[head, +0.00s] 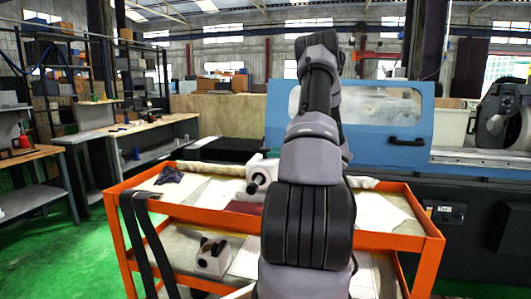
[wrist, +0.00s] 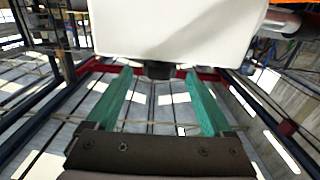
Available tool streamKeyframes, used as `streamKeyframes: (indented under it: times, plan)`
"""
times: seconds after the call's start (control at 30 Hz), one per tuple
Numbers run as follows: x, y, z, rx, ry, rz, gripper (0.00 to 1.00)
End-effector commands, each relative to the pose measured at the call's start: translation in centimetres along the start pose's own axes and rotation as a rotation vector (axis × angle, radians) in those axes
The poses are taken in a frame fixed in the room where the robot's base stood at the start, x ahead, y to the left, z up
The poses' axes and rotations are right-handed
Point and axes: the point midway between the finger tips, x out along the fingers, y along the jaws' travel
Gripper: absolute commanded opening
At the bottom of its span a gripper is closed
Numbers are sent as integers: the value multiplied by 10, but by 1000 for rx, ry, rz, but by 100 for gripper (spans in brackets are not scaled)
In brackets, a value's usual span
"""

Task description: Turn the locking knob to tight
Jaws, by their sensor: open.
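A white block-like unit (head: 262,171) stands on the top tray of the orange cart, with a dark round knob-like part (head: 252,188) on its near side. My arm hides part of the unit's right side in the head view. In the wrist view a white body (wrist: 180,28) fills the top middle, and a small dark knob (wrist: 158,70) sticks out of its lower edge. My gripper (wrist: 159,76) is open, with one green finger on each side of the knob. Gaps show between knob and fingers. The knob's turn position cannot be told.
The orange cart (head: 395,241) has cloths on its top tray and another whitish unit (head: 212,256) on its lower shelf. A blue machine cover (head: 405,122) stands behind it. Workbenches (head: 125,130) are at left, with open green floor (head: 50,245) before them.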

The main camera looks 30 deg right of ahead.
Motion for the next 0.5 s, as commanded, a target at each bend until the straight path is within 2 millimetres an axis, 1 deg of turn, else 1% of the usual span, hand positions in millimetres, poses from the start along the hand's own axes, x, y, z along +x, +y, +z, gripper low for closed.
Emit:
streamKeyframes:
  times: [0.03,0.2,0.33,0.5]
  plan:
    - [10,0,0,0,-1,-3,85]
    - [34,0,0,0,-2,-1,85]
    - [43,0,0,-1,-1,2,85]
    - [46,0,0,-1,-1,2,85]
